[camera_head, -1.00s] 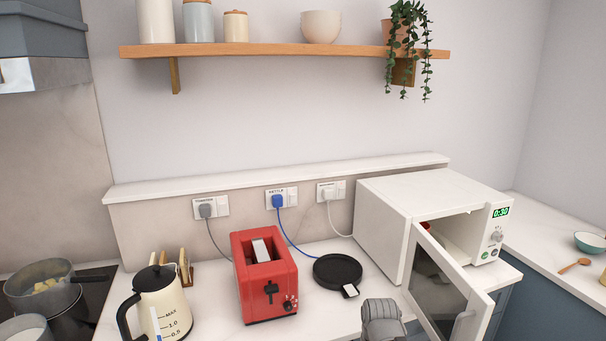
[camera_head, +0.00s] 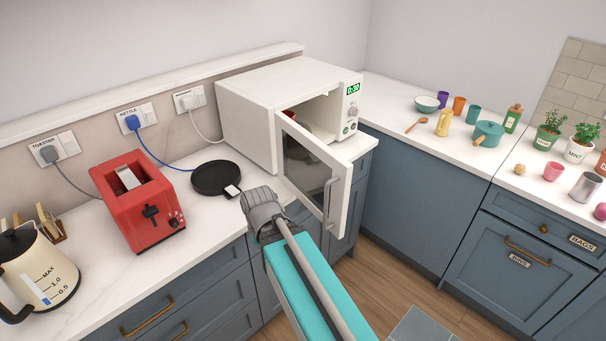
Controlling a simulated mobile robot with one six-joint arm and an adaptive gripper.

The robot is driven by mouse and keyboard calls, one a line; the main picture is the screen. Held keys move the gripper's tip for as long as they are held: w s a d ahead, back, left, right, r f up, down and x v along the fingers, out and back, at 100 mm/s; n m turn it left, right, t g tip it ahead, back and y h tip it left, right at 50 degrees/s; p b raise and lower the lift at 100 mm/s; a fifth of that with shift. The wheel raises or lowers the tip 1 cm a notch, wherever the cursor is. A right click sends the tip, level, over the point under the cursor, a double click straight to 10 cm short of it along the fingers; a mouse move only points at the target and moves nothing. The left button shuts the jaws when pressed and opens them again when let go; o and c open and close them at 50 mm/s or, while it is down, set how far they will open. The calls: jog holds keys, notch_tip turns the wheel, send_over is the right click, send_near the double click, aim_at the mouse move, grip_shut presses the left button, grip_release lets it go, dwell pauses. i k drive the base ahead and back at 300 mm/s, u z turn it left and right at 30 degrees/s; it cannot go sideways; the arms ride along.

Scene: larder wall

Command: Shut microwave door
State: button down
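The white microwave (camera_head: 262,92) stands on the counter with its control panel on the right. Its door (camera_head: 317,176) is hinged at the left and stands open, swung out toward me over the counter's front edge. The door has a dark window and a grey vertical handle (camera_head: 328,200) near its free edge. Something red shows inside the cavity, mostly hidden by the door. My grey and teal arm reaches in from the bottom, left of the door. No gripper fingers can be made out.
A round black base (camera_head: 216,178) and a red toaster (camera_head: 139,201) sit left of the microwave. A cream kettle (camera_head: 35,268) stands at the far left. The right-hand counter (camera_head: 400,105) holds a bowl, cups and a teal pot (camera_head: 487,134). Wooden floor (camera_head: 400,275) is open in front of the cabinets.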

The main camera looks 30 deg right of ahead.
aim_at(307, 165)
jog(key=z, duration=0.35)
jog(key=k, duration=1.5)
jog(key=u, duration=0.3)
jog(key=i, duration=0.5)
